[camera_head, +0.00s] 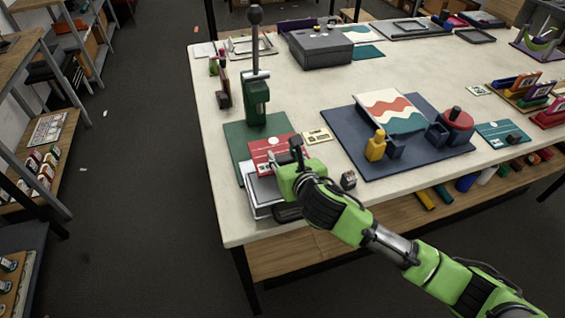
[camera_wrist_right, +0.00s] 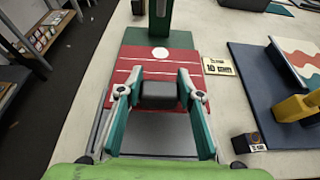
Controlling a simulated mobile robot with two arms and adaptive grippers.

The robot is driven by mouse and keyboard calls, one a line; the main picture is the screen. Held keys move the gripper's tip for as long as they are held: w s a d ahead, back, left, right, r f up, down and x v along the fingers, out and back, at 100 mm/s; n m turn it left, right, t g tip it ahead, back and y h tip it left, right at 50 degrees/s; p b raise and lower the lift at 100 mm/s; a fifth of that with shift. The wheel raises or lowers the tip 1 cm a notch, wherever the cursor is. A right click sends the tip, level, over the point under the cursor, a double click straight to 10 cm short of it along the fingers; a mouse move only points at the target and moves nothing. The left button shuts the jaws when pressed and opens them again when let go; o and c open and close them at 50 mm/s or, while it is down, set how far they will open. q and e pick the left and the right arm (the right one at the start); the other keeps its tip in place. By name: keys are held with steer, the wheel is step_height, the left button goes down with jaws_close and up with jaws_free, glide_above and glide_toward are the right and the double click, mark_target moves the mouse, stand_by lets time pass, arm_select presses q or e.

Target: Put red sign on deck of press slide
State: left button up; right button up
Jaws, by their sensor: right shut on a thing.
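The red sign (camera_head: 264,147), with white lines and a white dot, is at the front left of the table; it also shows in the right wrist view (camera_wrist_right: 128,75). My right gripper (camera_head: 296,150) is shut on the dark grip block of the sign, its fingers on both sides of it (camera_wrist_right: 159,95). The green press (camera_head: 256,100) stands behind the sign on a green base (camera_head: 238,138). The pale metal slide deck (camera_head: 262,192) shows in front of and partly beneath the sign. I cannot tell whether the sign touches it. My left gripper is not in view.
A blue mat (camera_head: 365,168) with a wavy-patterned board (camera_head: 392,108) and a yellow block (camera_head: 376,146) lies right. A small label card (camera_head: 318,136) and a small dark cube (camera_head: 348,180) are near my gripper. A grey box (camera_head: 320,48) stands behind. The table middle is partly clear.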

steer(key=f, duration=0.1)
steer(key=f+p, duration=0.1)
steer(key=shift+a+f, duration=0.25)
steer(key=shift+f, duration=0.05)
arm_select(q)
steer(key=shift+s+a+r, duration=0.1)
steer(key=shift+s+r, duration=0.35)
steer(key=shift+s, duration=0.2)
arm_select(e)
steer(key=shift+f, duration=0.45)
steer(key=shift+f, duration=0.1)
steer(key=o, duration=1.2)
steer(key=shift+c, duration=0.2)
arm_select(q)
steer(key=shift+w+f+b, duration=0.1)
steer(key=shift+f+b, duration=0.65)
arm_select(e)
steer(key=v, duration=1.2)
steer(key=shift+d, duration=0.1)
